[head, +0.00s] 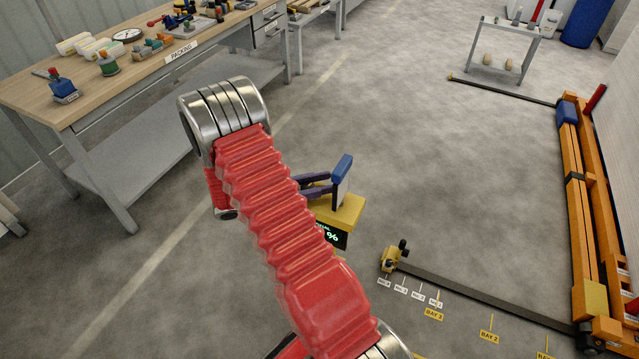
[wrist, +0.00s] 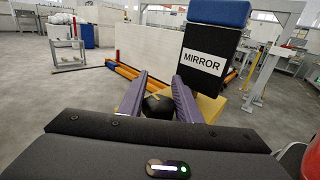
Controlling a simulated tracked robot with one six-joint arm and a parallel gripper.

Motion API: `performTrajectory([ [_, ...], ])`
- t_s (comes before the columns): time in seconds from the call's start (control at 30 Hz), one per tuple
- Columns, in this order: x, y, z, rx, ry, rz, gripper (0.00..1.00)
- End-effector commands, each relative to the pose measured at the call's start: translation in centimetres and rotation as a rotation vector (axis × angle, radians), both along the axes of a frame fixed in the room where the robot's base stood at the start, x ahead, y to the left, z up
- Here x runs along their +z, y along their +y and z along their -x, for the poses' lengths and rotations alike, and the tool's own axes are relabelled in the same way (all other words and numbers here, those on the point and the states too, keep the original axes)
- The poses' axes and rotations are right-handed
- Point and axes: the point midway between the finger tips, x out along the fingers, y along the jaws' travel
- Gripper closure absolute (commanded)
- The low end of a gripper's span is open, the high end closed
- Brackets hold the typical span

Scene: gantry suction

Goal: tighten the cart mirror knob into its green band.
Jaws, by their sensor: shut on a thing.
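A black round knob (wrist: 158,106) sits between the two purple fingers of my gripper (wrist: 160,90) in the wrist view, and the gripper is shut on it. A thin pale mark shows on the knob. The panel lettered MIRROR (wrist: 204,64), with a blue top (wrist: 219,12), stands just right of and beyond the fingers. In the head view my gripper (head: 329,185) reaches the mirror unit from the left, above its yellow body (head: 346,212). A black display (head: 333,238) shows a "%" sign; my arm hides its number. I cannot see a green band.
A workbench (head: 120,75) with several tools stands at the upper left. An orange gantry frame (head: 582,190) runs along the right. A dark rail (head: 480,293) lies on the floor with bay labels beside it. The floor behind the mirror unit is clear.

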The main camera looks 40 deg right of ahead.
Motion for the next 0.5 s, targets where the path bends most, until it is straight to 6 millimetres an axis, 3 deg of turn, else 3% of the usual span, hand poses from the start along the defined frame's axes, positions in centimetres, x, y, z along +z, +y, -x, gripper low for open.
performTrajectory([
  [0.47, -0.09, 0.00, 0.40, -0.024, 0.006, -0.001, 0.92],
  [0.5, -0.09, 0.01, 0.39, -0.024, 0.006, -0.001, 0.67],
])
